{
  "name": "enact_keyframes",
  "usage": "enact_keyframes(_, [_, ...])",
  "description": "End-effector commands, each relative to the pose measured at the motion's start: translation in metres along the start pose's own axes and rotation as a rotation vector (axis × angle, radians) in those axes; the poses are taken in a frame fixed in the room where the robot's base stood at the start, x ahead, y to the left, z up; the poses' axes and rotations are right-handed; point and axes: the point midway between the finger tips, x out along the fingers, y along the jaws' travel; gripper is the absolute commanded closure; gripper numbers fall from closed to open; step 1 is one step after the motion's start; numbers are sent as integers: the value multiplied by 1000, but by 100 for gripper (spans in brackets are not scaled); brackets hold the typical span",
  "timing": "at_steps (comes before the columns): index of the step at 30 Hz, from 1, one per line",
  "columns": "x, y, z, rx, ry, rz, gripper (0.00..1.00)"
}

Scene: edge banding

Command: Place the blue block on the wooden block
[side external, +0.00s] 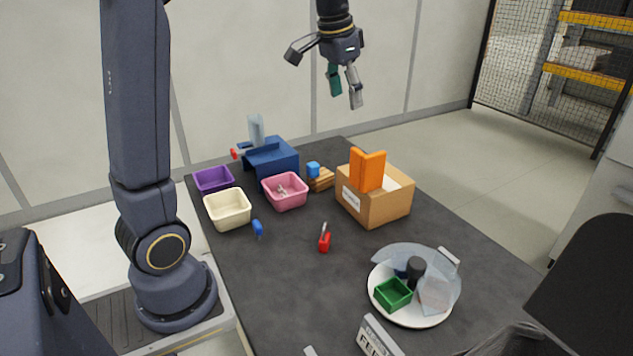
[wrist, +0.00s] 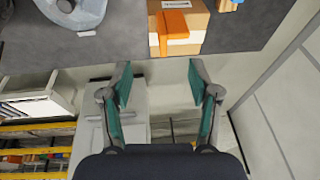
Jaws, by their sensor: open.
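The small blue block (side external: 313,168) sits on top of the wooden block (side external: 322,182), between the pink bin and the cardboard box. In the wrist view, part of the wooden block (wrist: 227,6) shows at the top edge, with a bit of blue beside it. My gripper (side external: 345,96) is high above the table's far side, well away from both blocks. Its fingers are apart and empty, and the wrist view shows a clear gap between the fingertips (wrist: 159,75).
A cardboard box (side external: 372,209) with an orange item stands right of the blocks. Pink (side external: 285,204), cream (side external: 228,223) and purple (side external: 212,185) bins and a dark blue box (side external: 272,166) are to the left. A white plate (side external: 400,315) with several items lies in front. The middle table is mostly clear.

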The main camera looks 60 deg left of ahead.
Motion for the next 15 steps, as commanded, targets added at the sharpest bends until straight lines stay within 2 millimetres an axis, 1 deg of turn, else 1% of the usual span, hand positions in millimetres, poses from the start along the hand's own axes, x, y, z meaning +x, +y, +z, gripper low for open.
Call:
enact_keyframes(1, [-15,25,24,6,33,3,38])
enact_keyframes(2, [-21,37,38,5,52,5,38])
enact_keyframes(3, [-26,53,58,3,75,10,38])
enact_keyframes(5, [-29,74,89,-1,110,20,38])
enact_keyframes(6, [-29,86,109,-3,131,28,38])
enact_keyframes(9, [-22,108,154,-10,177,48,38])
enact_keyframes(10, [-18,113,165,-12,189,53,38])
enact_keyframes(12, [-10,121,186,-16,209,65,38])
enact_keyframes(15, [-2,127,204,-20,226,76,38])
